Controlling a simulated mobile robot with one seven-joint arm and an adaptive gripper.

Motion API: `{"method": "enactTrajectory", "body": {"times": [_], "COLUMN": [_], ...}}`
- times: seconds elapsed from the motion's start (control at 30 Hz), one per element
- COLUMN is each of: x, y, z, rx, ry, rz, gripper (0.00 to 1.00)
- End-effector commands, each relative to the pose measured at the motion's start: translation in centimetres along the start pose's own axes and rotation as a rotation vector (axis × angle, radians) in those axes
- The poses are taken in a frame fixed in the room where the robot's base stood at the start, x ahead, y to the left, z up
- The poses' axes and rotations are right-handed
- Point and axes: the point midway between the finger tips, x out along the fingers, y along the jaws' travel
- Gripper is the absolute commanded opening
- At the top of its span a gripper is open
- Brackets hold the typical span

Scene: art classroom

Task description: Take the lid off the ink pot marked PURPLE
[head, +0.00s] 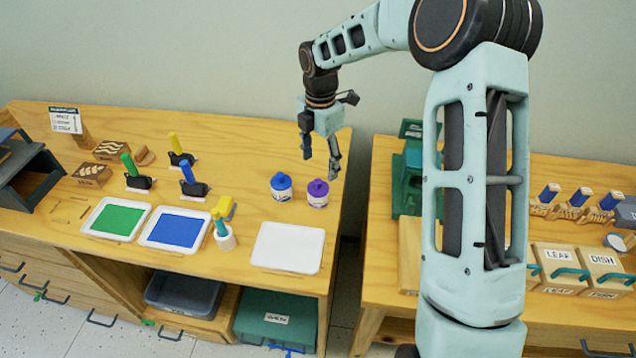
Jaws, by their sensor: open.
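Two small ink pots with white label bands stand side by side on the wooden bench (230,265), near its right end. The right pot has a purple lid (318,187), and I take it for the PURPLE one; the lettering is too small to read. The left pot has a blue lid (281,181). Both lids are on. My gripper (320,158) is open and empty.
A blank white tray (288,248) lies in front of the pots. Green (115,219) and blue (178,229) ink trays and several upright rollers stand to the left. A white cup (224,238) holds tools. A gap separates this bench from the right-hand bench (380,230).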

Motion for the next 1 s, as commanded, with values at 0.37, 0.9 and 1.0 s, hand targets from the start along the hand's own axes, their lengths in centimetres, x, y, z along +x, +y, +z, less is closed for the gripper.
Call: {"method": "enactTrajectory", "body": {"times": [0.37, 0.9, 1.0], "x": [4.0, 7.7, 7.7], "y": [0.2, 0.5, 0.5], "z": [-0.2, -0.2, -0.2], "rx": [-0.002, -0.001, -0.001], "ry": [0.002, -0.001, -0.001], "rz": [-0.004, -0.001, -0.001], "gripper": [0.62, 0.62, 0.51]}}
